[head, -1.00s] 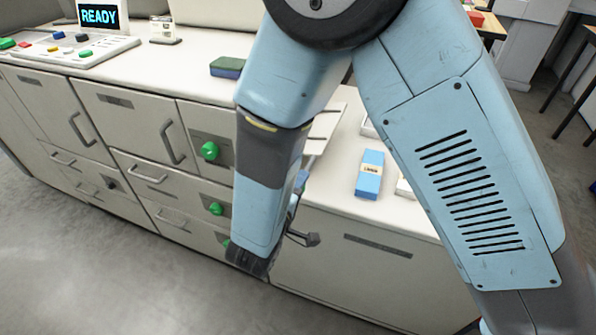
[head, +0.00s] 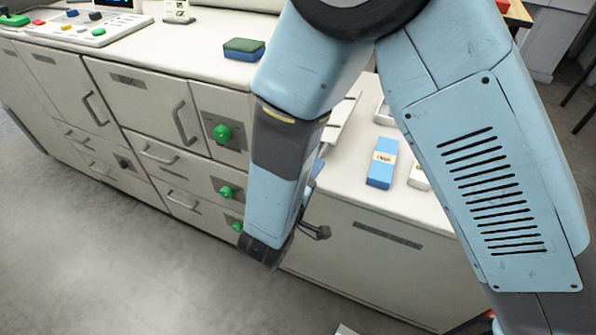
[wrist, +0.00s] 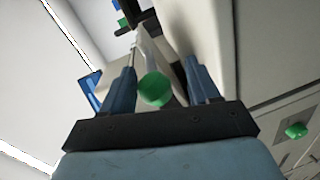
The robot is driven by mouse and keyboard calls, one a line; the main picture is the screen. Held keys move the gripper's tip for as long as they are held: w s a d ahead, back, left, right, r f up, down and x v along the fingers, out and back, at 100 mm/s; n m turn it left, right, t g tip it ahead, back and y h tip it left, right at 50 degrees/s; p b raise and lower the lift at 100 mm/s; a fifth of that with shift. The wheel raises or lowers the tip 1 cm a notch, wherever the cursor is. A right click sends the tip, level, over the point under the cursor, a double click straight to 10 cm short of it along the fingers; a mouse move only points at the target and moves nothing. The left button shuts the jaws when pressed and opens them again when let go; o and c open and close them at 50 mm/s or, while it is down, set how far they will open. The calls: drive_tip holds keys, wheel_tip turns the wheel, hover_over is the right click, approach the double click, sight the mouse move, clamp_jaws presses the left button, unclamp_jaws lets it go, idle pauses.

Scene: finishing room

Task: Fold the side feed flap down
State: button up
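A thin pale panel (head: 343,122), which looks like the side feed flap, stands tilted above the counter behind my forearm; most of it is hidden. In the wrist view a pale plate (wrist: 110,65) runs up to my fingers, and a round green knob (wrist: 155,90) shows between them. My gripper (wrist: 163,85) is open, with its two blue fingers apart on either side of the knob. I cannot tell whether either finger touches the knob or plate. In the head view my gripper is mostly hidden by my arm.
The pale cabinet has a drawer front with a green knob (head: 222,133) and several handles. On the counter are a blue box (head: 382,163), a green-and-blue block (head: 244,49) and a button panel (head: 90,32). Grey floor (head: 110,250) in front is mostly clear.

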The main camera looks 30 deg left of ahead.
drive_tip(key=shift+a, duration=0.1)
drive_tip(key=shift+s+r, duration=0.1)
drive_tip(key=shift+s, duration=0.15)
drive_tip(key=s+d+r, duration=0.1)
drive_tip(key=s+r, duration=0.1)
drive_tip(key=s, duration=1.1)
drive_tip(key=shift+d, duration=0.2)
